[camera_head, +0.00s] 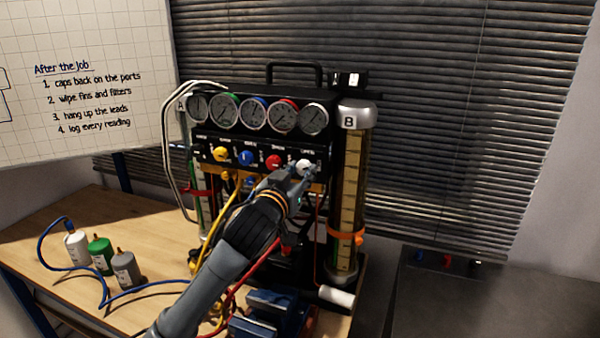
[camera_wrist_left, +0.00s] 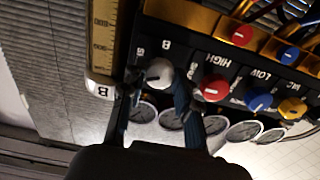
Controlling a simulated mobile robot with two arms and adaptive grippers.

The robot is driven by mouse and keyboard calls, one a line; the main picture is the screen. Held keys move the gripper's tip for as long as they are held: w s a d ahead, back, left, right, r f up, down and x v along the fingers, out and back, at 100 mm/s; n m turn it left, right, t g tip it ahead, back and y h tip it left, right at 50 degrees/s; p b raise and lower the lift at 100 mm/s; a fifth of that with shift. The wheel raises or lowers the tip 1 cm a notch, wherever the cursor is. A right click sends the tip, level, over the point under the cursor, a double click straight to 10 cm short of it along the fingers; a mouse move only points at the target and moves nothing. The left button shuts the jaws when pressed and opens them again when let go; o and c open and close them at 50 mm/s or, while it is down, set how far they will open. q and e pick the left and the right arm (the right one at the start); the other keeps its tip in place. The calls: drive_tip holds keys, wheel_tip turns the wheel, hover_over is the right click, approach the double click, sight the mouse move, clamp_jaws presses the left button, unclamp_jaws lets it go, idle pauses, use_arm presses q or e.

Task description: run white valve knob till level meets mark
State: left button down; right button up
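The white valve knob (camera_head: 304,166) is at the right end of the knob row on the black gauge panel. It also shows in the left wrist view (camera_wrist_left: 160,72), with a dark pointer line. My left gripper (camera_head: 306,175) is at this knob, its fingers on either side of it. In the wrist view a gap shows between the knob and the left-hand finger, so the gripper looks open. Cylinder B (camera_head: 350,190) stands right of the panel, with a yellow scale (camera_wrist_left: 103,40) and an orange band (camera_head: 346,235) low on it. The liquid level is not clear. My right gripper is not in view.
Yellow (camera_head: 221,153), blue (camera_head: 246,158) and red (camera_head: 274,161) knobs sit left of the white one, beneath several round gauges (camera_head: 254,112). Hoses hang below. White, green (camera_head: 100,255) and grey canisters stand on the wooden bench (camera_head: 150,222). My left arm covers the rig's lower middle.

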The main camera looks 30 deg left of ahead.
use_arm(q)
drive_tip(key=m+p, duration=0.2)
drive_tip(key=m, duration=0.1)
drive_tip(key=shift+r+p, duration=0.2)
drive_tip(key=shift+p, duration=0.1)
drive_tip(key=shift+m+p, duration=0.3)
drive_tip(key=shift+m, duration=0.4)
drive_tip(key=shift+f+m, duration=0.15)
drive_tip(key=shift+m, duration=0.35)
drive_tip(key=c, duration=1)
unclamp_jaws()
drive_tip(key=shift+s, duration=0.25)
drive_tip(key=v, duration=0.7)
drive_tip(key=shift+f, duration=0.1)
